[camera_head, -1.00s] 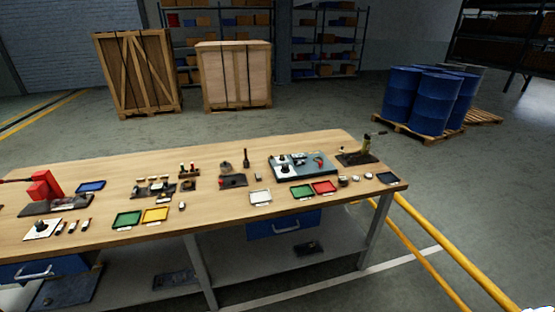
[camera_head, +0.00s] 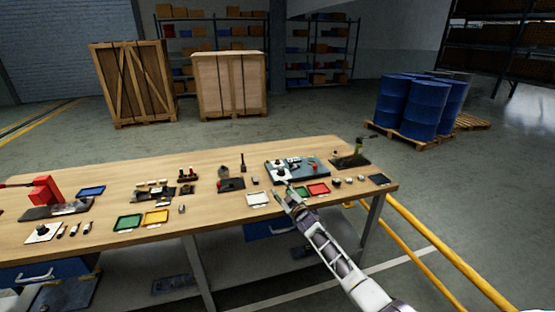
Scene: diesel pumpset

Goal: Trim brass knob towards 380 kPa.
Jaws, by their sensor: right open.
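A blue-grey panel (camera_head: 312,179) lies at the right part of the workbench, with dark and white round fittings on its left half and a small red part (camera_head: 314,167) on its right half. The brass knob is too small to pick out for certain. My right gripper (camera_head: 286,189) reaches in from the lower right, in front of the panel's near left edge and above the green tray. It is open and I see nothing in it. It looks apart from the fittings, though the gap is hard to judge. My left gripper is not in view.
On the bench (camera_head: 220,215) are a green tray (camera_head: 299,192), a red tray (camera_head: 318,189), a white tray (camera_head: 258,199) and a dark stand with a lever (camera_head: 350,161). A red device (camera_head: 45,190) stands far left. Yellow rails (camera_head: 440,250) run beyond the right end.

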